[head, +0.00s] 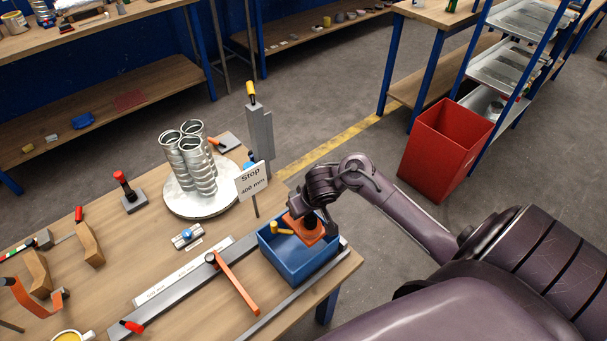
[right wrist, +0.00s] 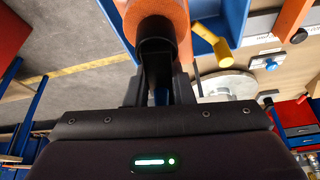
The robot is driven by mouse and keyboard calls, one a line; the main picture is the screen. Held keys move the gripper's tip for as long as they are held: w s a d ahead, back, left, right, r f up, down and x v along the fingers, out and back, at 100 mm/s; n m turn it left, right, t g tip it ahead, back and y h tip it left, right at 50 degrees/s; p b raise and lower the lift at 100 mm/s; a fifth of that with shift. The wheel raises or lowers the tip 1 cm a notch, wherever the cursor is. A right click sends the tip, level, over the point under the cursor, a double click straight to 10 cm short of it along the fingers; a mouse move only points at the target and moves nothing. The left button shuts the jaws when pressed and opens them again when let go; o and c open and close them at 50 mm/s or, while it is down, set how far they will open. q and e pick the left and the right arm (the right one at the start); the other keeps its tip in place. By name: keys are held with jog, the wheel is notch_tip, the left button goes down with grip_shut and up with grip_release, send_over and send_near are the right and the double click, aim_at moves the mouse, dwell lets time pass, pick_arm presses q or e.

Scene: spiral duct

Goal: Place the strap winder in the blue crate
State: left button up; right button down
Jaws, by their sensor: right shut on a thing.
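The strap winder (head: 300,232) looks like an orange body with a dark part on top; in the right wrist view its orange body (right wrist: 165,10) and black cylindrical part (right wrist: 157,38) show. My right gripper (head: 314,213) is shut on this black part, and its fingers show in the right wrist view (right wrist: 157,80). It holds the winder over the opening of the blue crate (head: 291,272), at the table's right corner. I cannot tell whether the winder touches the crate floor. A yellow handle-like piece (head: 282,229) shows beside it at the crate. My left gripper is not in view.
A "Stop 400 mm" sign (head: 252,180) stands just behind the crate. A rail with an orange lever (head: 238,284) lies left of it. Spiral ducts (head: 196,160) stand on a round plate further back. A red bin (head: 443,145) stands on the floor.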

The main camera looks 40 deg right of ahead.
aim_at(313, 222)
notch_tip(313, 222, down, 6)
jog(key=shift+w+b, duration=0.15)
jog(key=shift+b, duration=0.4)
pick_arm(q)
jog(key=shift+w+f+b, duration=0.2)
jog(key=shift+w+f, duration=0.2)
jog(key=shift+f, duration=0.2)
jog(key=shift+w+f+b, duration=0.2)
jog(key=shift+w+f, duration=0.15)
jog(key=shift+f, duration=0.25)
pick_arm(e)
jog(key=shift+f, duration=2.2)
jog(key=shift+f, duration=0.1)
jog(key=c, duration=1.3)
grip_release()
jog(key=shift+o, duration=0.2)
pick_arm(q)
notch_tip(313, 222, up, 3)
jog(key=p, duration=0.3)
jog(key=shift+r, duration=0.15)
pick_arm(e)
jog(key=v, duration=1.2)
jog(key=shift+s, duration=0.2)
